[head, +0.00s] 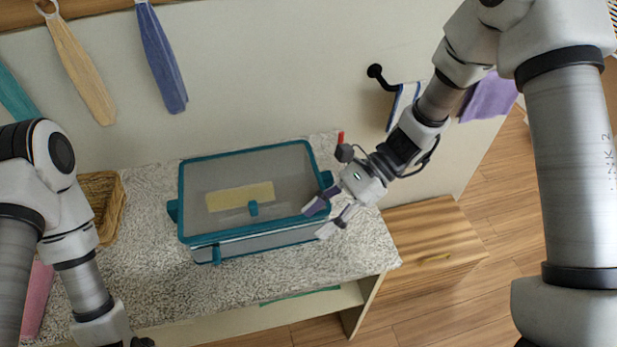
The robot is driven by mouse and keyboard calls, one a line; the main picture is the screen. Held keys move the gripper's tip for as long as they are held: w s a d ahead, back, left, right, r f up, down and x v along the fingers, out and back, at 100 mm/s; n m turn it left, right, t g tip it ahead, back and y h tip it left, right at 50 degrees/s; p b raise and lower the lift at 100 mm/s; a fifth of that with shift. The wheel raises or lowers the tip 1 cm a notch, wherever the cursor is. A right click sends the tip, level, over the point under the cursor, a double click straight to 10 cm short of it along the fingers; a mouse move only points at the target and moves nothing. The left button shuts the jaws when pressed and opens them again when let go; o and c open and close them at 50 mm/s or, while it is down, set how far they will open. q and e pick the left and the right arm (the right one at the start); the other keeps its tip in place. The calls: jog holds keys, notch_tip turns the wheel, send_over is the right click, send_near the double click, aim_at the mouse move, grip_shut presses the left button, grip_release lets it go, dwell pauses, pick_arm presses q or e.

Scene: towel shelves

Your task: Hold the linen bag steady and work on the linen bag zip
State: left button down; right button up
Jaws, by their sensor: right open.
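The linen bag (230,175) is a box-shaped grey bag with teal edging and a pale yellow panel on top. It lies on the speckled counter, with teal tabs on its sides and front. A pale line, perhaps the zip, runs along its front below the top edge; a zip pull cannot be made out for certain. My right gripper (323,218) is open at the bag's front right corner, its fingers around or just above that corner; contact is unclear. My left arm comes down at the left, and its gripper fingers are below the picture.
The speckled counter (145,265) has free room in front of the bag. A wicker basket (103,195) stands left, near a pink cloth (38,300). Towels, including a blue one (162,60), hang on the wall behind. A wooden cabinet (430,245) stands right of the counter.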

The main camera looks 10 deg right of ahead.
aim_at(252, 203)
jog(key=w+r+t, duration=0.1)
jog(key=w, duration=0.1)
jog(key=w+r+t+y, duration=0.1)
jog(key=w, duration=0.1)
jog(key=w+a+r+m+y, duration=0.1)
jog(key=w, duration=0.1)
jog(key=shift+w+r+t, duration=0.1)
jog(key=shift+r+t, duration=0.2)
jog(key=shift+t, duration=0.1)
jog(key=x, duration=1.2)
jog(key=shift+r, duration=0.1)
grip_shut()
